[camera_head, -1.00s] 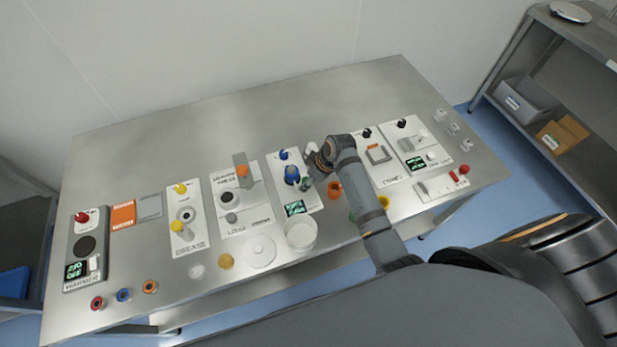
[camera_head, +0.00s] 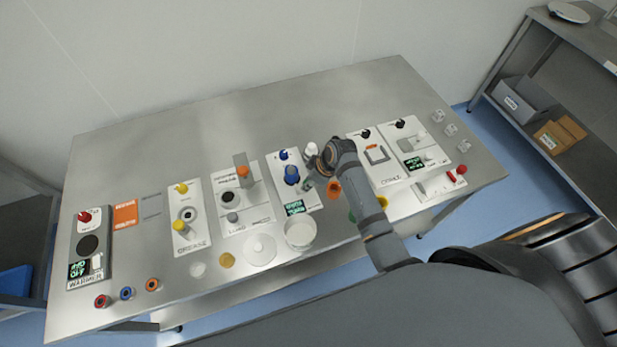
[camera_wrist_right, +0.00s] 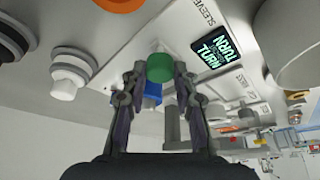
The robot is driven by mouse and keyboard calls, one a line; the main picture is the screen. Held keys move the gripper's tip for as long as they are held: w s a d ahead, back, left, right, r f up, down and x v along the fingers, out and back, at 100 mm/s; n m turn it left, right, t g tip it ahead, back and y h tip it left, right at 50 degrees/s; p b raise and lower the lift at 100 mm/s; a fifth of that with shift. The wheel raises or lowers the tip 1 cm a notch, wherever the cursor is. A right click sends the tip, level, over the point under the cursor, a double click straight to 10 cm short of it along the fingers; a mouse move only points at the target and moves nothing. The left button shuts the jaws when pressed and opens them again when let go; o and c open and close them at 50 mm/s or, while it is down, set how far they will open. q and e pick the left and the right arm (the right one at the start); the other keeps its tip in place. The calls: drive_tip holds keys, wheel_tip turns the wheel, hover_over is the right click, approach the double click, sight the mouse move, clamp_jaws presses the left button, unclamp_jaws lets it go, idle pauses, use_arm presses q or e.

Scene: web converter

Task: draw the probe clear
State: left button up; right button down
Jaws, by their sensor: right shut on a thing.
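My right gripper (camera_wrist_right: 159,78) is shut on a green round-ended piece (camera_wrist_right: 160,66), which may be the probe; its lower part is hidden. A blue part (camera_wrist_right: 152,94) shows behind it between the fingers. In the head view the right gripper (camera_head: 316,178) is mostly hidden by my wrist, beside the upright blue knob (camera_head: 291,174) on a white panel. That panel's lit display (camera_head: 295,207) also shows in the wrist view (camera_wrist_right: 212,47), next to the word SLEEVE. I cannot tell whether the green piece touches the panel. My left gripper is not in view.
A white cup (camera_head: 300,232) stands in front of the panel, with an orange ring (camera_head: 334,189) to the right. A white bottle-like piece (camera_head: 311,149) stands behind my wrist. Other panels with knobs flank it. The table's back strip (camera_head: 230,120) is clear.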

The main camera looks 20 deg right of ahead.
drive_tip(key=shift+s, duration=0.6)
drive_tip(key=shift+f, duration=0.15)
drive_tip(key=c, duration=1)
unclamp_jaws()
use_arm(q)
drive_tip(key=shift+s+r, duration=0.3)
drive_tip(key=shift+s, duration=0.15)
use_arm(e)
drive_tip(key=shift+d+r, duration=0.15)
drive_tip(key=shift+r, duration=0.3)
drive_tip(key=v, duration=1.1)
drive_tip(key=shift+s+r, duration=0.1)
drive_tip(key=shift+r, duration=0.05)
